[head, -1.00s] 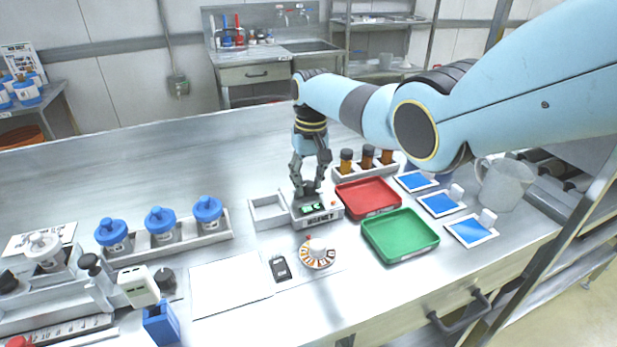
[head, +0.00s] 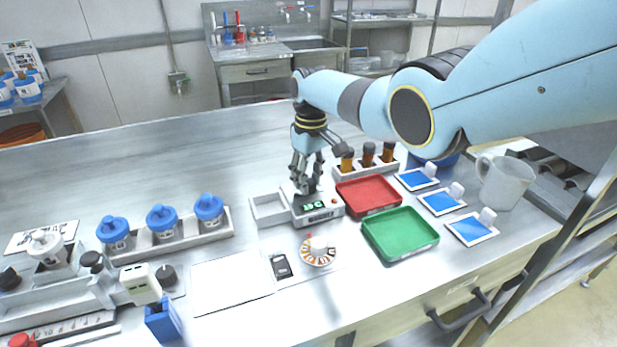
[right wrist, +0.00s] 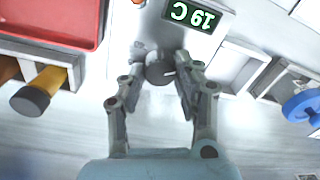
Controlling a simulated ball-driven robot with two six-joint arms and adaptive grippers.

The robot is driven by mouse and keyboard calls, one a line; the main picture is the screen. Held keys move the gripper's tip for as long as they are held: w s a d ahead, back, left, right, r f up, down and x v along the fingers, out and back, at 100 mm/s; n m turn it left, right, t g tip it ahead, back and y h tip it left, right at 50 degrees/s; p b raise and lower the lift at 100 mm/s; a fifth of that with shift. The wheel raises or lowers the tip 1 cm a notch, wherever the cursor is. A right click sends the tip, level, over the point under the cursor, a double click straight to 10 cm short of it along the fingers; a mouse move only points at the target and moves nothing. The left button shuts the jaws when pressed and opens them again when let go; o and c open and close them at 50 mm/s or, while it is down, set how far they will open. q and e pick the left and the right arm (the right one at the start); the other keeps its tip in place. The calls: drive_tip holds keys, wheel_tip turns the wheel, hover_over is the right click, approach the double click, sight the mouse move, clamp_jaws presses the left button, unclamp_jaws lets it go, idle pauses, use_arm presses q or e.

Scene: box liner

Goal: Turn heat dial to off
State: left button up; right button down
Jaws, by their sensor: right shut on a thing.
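The heat dial (right wrist: 159,70) is a small dark grey round knob with a pale pointer mark that points right in the right wrist view. It sits on a pale hot-plate unit with a lit green display (right wrist: 191,14), which reads 19 C upside down there. The unit (head: 320,217) also shows in the head view, in the middle of the bench. My right gripper (right wrist: 160,76) points down at the unit, its fingertips closed on the two sides of the dial. In the head view the right gripper (head: 304,188) hides the dial. My left gripper is not in view.
A green tray (head: 400,235) and a round marked wheel (head: 317,253) lie in front. The bench behind is clear.

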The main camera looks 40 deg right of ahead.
sight(310, 180)
drive_tip(key=c, duration=1)
unclamp_jaws()
drive_tip(key=shift+o, duration=0.2)
wheel_tip(310, 180, up, 12)
drive_tip(key=shift+d, duration=0.25)
